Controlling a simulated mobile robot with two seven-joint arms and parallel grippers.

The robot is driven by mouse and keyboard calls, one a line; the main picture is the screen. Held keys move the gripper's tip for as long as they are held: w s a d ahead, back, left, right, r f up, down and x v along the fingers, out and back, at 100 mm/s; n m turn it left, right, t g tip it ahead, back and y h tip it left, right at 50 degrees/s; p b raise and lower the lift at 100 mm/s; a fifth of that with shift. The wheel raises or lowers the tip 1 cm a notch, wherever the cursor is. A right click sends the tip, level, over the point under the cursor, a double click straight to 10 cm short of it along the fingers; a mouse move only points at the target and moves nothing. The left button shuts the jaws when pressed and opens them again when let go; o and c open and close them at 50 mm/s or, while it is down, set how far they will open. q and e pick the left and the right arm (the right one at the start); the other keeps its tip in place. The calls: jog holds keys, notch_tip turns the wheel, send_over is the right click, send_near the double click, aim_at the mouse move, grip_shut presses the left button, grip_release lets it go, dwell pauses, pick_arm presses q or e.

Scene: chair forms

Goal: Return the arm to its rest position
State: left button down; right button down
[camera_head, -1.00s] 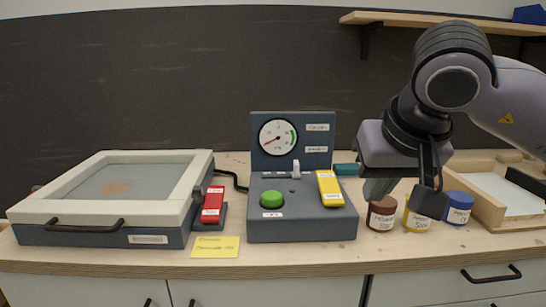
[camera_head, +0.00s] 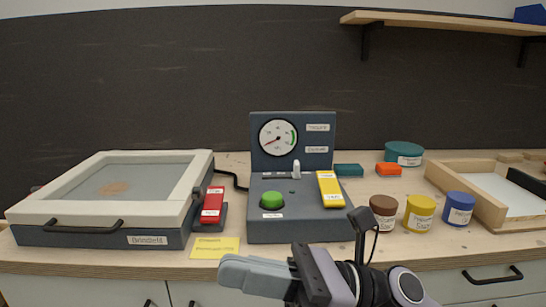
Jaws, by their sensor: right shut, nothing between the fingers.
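My right gripper (camera_head: 255,275) is low in the picture, in front of the cabinet fronts and below the bench's front edge. Its fingers point left and are shut with nothing between them. My right arm comes in from the bottom edge; most of it is out of view. My left gripper and left arm do not show.
On the bench (camera_head: 300,262) stand a framed glass-lid box (camera_head: 150,175), a control box (camera_head: 300,222) with gauge, green button and yellow lever, and a red switch (camera_head: 212,205). Brown (camera_head: 383,211), yellow (camera_head: 419,213) and blue (camera_head: 459,208) jars stand right, near a wooden tray (camera_head: 465,203).

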jog(key=w+d+f+n+t+h, duration=0.4)
jog(key=d+f+n+t+h, duration=0.4)
jog(key=n, duration=0.9)
jog(key=w+d+f+n+t+h, duration=0.5)
jog(key=f+n+t, duration=0.6)
jog(key=n, duration=0.6)
jog(key=s+d+f+m+g+h, duration=0.3)
jog(key=s+d+f+m+g, duration=0.15)
jog(key=s+f+m, duration=0.5)
jog(key=s+d+f+m+g+h, duration=0.4)
jog(key=s+f, duration=0.3)
jog(key=f, duration=0.6)
notch_tip(320, 180, up, 12)
jog(key=d+t+p, duration=0.1)
jog(key=t+p, duration=0.1)
jog(key=p, duration=1.1)
jog(key=shift+w+d+f+y, duration=0.25)
jog(key=shift+w+d+y, duration=0.05)
